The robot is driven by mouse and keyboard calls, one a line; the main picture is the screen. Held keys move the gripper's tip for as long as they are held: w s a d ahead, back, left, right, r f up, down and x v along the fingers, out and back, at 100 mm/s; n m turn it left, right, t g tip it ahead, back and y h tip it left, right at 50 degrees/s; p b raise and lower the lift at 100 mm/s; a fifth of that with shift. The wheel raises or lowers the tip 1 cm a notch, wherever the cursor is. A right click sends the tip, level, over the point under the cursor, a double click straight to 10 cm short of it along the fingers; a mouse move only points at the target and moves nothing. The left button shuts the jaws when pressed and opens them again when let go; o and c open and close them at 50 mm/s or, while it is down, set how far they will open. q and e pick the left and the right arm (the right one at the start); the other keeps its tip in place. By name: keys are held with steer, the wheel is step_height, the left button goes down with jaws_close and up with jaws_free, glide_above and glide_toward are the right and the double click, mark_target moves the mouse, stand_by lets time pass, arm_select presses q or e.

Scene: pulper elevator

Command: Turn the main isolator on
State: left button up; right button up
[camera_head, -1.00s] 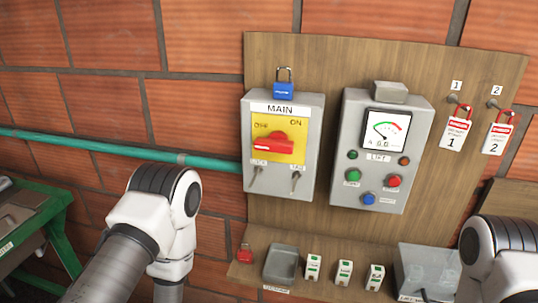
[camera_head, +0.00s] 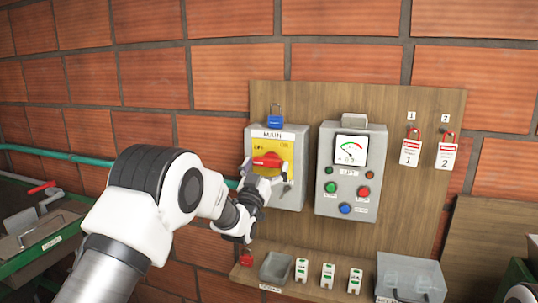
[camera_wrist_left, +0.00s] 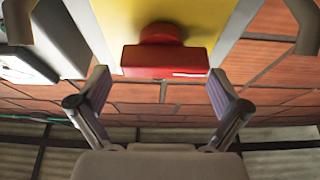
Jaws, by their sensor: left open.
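The main isolator (camera_head: 291,196) is a grey box labelled MAIN with a yellow plate, on the wooden board. Its red rotary handle (camera_head: 267,160) lies roughly level between the OFF and ON marks, of which ON is at the right. My left gripper (camera_head: 265,174) is in front of the box, just below the handle, and partly covers the box's lower part. In the left wrist view the red handle (camera_wrist_left: 165,60) is ahead between the tips of my open left gripper (camera_wrist_left: 160,82), with a gap at each side. My right gripper is out of view.
A shelf below holds a tray (camera_head: 275,267) and a grey box (camera_head: 408,275).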

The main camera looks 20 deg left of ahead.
arm_select(q)
steer(key=shift+w+d+r, duration=0.15)
steer(key=shift+w+r, duration=0.3)
steer(key=shift+w, duration=0.3)
steer(key=shift+w+a+f, duration=0.35)
steer(key=shift+a+f, duration=0.05)
steer(key=shift+a, duration=0.1)
steer(key=shift+d+r, duration=0.1)
steer(key=shift+d, duration=0.1)
steer(key=c, duration=0.9)
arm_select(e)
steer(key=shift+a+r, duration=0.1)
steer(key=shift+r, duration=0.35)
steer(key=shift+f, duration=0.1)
